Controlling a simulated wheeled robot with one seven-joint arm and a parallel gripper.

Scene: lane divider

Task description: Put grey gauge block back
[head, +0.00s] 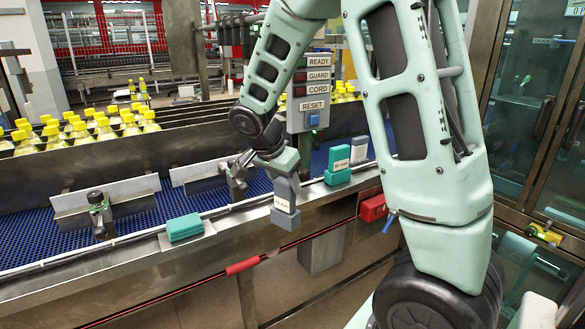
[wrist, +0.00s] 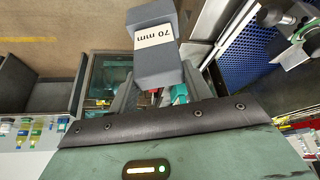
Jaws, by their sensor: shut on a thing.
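My gripper (head: 284,180) is shut on the grey gauge block (head: 285,219), which has a white label. The block hangs upright below the gripper, in front of the conveyor's metal front edge in the head view. A teal block (head: 338,160) with a label stands on the conveyor ledge to the right. A pale grey block (head: 359,152) stands just beyond it.
A teal case (head: 185,227) lies on a pale plate at the ledge's left. Metal guide plates (head: 105,203) with clamps stand over the blue belt (head: 30,240). A control post (head: 310,95) rises behind my gripper. A red pull cord (head: 243,266) runs along the front.

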